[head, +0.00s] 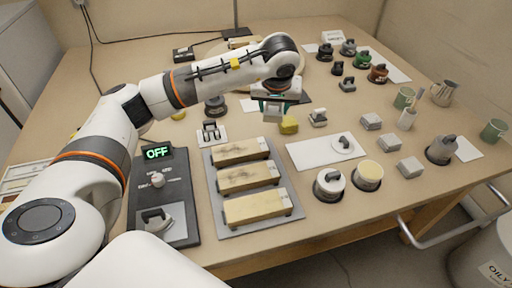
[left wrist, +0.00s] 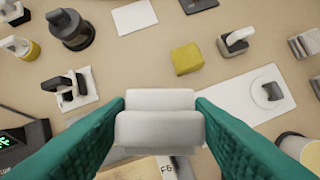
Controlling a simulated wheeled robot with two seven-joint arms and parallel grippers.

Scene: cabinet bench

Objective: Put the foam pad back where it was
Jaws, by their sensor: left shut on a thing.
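My left gripper (head: 272,112) is above the bench, just behind the tray of wooden blocks. In the left wrist view its green fingers (left wrist: 160,125) are shut on a pale grey-white padded piece (left wrist: 158,128), which looks like the foam pad. In the head view the held piece is mostly hidden by the gripper. A yellow block (head: 289,125) lies on the bench just right of the gripper; it also shows in the left wrist view (left wrist: 187,58). My right gripper is not in view.
A grey tray (head: 293,215) holds three wooden blocks at front centre. A panel (head: 178,205) with an OFF display stands left of it. A white mat (head: 300,158) with a round disc, several grey blocks (head: 390,142), tubs and mugs fill the right side.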

